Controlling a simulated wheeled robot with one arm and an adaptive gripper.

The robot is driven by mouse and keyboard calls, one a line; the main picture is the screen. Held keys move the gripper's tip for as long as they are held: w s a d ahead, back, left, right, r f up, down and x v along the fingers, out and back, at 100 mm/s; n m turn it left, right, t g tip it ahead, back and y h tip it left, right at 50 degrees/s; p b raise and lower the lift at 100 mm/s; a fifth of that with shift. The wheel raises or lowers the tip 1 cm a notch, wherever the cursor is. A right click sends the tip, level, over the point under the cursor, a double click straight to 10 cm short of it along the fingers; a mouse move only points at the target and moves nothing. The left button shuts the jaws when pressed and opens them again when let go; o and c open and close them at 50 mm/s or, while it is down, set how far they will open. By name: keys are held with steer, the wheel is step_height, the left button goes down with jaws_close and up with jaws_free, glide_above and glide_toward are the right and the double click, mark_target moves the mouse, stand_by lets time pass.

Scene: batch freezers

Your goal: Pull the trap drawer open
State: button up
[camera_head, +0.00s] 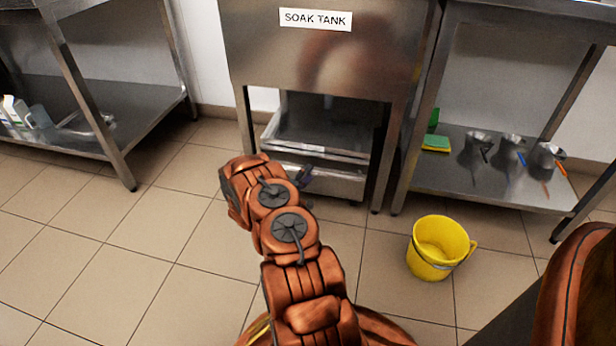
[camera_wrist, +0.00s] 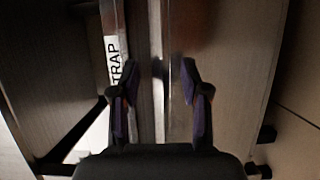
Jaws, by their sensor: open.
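The trap drawer (camera_head: 343,181) is a low steel box front under the soak tank (camera_head: 330,60). A white label strip (camera_head: 302,147) sits on the steel edge above it; the wrist view shows the label (camera_wrist: 114,62) reading "TRAP", turned sideways. My gripper (camera_head: 306,180) is at the drawer front, mostly hidden behind my arm. In the wrist view my gripper (camera_wrist: 173,75) is open, with its dark purple-sided fingers on either side of a bright steel edge (camera_wrist: 158,40). I cannot tell whether the fingers touch it.
The tank's legs (camera_head: 386,160) flank the drawer. A yellow bucket (camera_head: 438,248) stands on the tiles to the right. Steel shelves (camera_head: 500,188) with several vessels and a sponge (camera_head: 436,144) are at right; another shelf (camera_head: 90,110) is at left. Floor in front is clear.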

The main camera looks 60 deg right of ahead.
steer(key=shift+d, duration=0.35)
jaws_close()
stand_by(0.3)
